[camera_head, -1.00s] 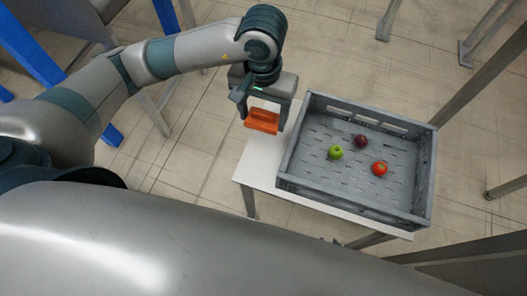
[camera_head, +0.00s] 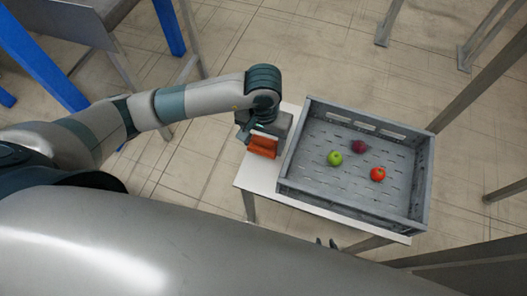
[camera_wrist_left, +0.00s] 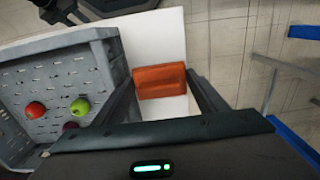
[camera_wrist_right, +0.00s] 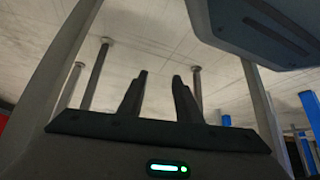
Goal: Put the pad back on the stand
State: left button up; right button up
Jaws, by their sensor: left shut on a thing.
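The orange pad (camera_head: 262,149) is in my left gripper (camera_head: 263,143), over the left part of the white-topped table (camera_head: 258,177). In the left wrist view the pad (camera_wrist_left: 160,81) spans between the two fingers, with the white top (camera_wrist_left: 160,45) behind it. I cannot tell whether the pad touches the top. No separate stand can be made out; the white-topped table may be it. My right gripper (camera_wrist_right: 160,78) shows in the right wrist view with its fingers apart and nothing between them.
A grey crate (camera_head: 358,204) stands on the table, close to the right of my left gripper. It holds a green apple (camera_head: 334,159), a dark red fruit (camera_head: 359,147) and a red fruit (camera_head: 378,174). The white strip left of the crate is otherwise bare.

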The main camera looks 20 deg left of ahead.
aim_at(264, 149)
pick_arm(q)
notch_tip(264, 149, down, 3)
jog(key=shift+r, duration=0.1)
jog(key=shift+f, duration=0.55)
pick_arm(e)
jog(key=shift+w+a+r, duration=0.1)
jog(key=shift+a+r, duration=0.15)
pick_arm(q)
jog(key=shift+f+p, duration=0.3)
jog(key=shift+f, duration=0.1)
notch_tip(264, 149, down, 3)
jog(key=shift+r, duration=0.15)
jog(key=shift+f, duration=0.2)
pick_arm(e)
jog(key=shift+s+d+f, duration=0.25)
jog(key=shift+s, duration=0.2)
jog(key=shift+s+d+f, duration=0.2)
jog(key=shift+s+f, duration=0.05)
jog(key=shift+s, duration=0.2)
pick_arm(q)
jog(key=shift+f, duration=0.1)
pick_arm(e)
jog(key=shift+f, duration=0.1)
